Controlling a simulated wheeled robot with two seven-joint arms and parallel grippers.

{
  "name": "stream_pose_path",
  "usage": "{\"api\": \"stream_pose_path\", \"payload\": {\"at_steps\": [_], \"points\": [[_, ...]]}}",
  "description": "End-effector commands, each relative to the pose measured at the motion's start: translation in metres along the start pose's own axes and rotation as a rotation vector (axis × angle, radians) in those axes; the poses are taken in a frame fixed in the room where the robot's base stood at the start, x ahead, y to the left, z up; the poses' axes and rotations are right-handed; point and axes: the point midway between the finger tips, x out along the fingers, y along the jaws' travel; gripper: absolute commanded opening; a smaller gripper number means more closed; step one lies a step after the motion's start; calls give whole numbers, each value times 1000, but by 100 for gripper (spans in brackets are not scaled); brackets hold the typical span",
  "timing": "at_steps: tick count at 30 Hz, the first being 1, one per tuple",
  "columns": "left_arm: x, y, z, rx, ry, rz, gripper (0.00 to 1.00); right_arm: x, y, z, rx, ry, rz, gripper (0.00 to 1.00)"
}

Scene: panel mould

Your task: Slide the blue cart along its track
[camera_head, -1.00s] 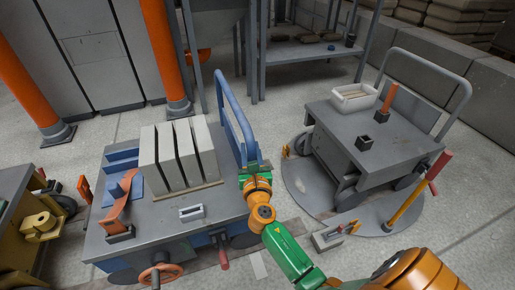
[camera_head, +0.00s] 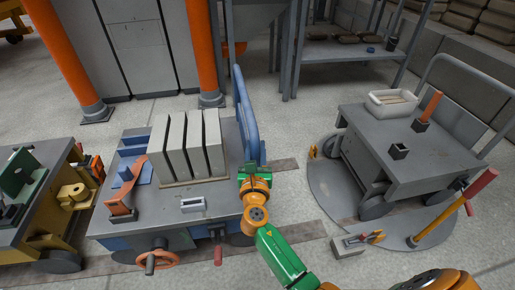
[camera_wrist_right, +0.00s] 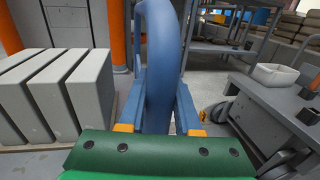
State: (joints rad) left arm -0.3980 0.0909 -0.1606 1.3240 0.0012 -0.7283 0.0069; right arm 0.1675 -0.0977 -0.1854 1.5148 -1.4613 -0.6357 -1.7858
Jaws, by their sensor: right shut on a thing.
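The blue cart (camera_head: 222,190) has a grey top and a tall blue push handle (camera_head: 246,115) at its right end. My right gripper (camera_head: 254,174) is shut on the lower part of this handle. In the right wrist view the blue handle (camera_wrist_right: 161,60) rises between the fingers of my right gripper (camera_wrist_right: 160,128). Dark track strips (camera_head: 286,164) show on the floor to the right of the cart. My left gripper is out of view.
Grey slabs (camera_head: 190,150) stand upright on the blue cart. A yellow cart (camera_head: 30,230) stands close at its left. At the right, a grey cart (camera_head: 420,150) stands on a round floor plate (camera_head: 330,195). Bare floor and track lie between plate and blue cart.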

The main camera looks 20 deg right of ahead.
Motion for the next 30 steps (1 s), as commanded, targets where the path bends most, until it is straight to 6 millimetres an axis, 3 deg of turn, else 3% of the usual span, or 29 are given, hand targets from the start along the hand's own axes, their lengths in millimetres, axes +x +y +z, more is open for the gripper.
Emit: {"api": "stream_pose_path", "payload": {"at_steps": [3,4,7,16,24,30], "points": [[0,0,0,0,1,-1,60,0,1,0,1,-1,3,0],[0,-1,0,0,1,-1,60,0,1,0,1,-1,3,38],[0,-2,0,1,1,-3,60,0,1,0,1,-1,2,62],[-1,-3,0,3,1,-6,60,-2,0,1,0,0,2,62],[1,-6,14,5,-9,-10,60,-55,1,1,0,2,4,62],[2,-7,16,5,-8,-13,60,-72,1,0,1,0,3,62]]}}
